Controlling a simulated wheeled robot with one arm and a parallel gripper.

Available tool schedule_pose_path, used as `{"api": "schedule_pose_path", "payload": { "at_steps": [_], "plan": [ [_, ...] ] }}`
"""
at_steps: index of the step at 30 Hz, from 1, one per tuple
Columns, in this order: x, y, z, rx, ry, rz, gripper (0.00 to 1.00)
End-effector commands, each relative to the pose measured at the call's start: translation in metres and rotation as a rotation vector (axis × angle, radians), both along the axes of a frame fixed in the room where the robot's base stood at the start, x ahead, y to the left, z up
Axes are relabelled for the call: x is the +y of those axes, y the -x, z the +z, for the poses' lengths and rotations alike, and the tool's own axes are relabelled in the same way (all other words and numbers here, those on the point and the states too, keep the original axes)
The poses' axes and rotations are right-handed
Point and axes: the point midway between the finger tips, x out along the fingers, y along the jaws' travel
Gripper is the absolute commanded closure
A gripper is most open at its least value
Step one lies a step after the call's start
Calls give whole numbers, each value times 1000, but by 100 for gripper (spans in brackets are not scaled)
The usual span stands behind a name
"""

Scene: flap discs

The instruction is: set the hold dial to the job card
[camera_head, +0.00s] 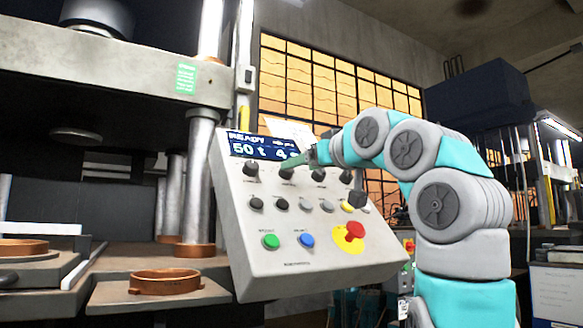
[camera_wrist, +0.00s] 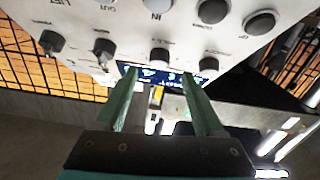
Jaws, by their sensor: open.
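The sloped grey control panel (camera_head: 235,220) carries a top row of black dials and a blue display (camera_head: 250,147). The display reads "READY", "50 t" and a "4" partly covered by my arm. The second dial from the left (camera_head: 287,172) also shows in the wrist view (camera_wrist: 160,57), ahead of and between my fingers.
Below the dials are more knobs and buttons, a green button (camera_head: 270,241), a blue button (camera_head: 307,240) and a red stop button (camera_head: 354,231) on yellow. The press (camera_head: 120,60) stands left, with a copper ring (camera_head: 165,283) on its ledge. A dark cabinet (camera_head: 480,95) stands behind right.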

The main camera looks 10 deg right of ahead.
Motion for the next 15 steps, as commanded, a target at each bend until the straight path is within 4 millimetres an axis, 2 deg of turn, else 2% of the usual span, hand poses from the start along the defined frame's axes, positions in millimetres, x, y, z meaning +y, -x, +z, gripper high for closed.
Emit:
{"api": "schedule_pose_path", "payload": {
  "at_steps": [7,15],
  "plan": [
    [11,-37,0,6,-1,0,29],
    [14,-46,0,-2,-2,-1,29]
  ]
}}
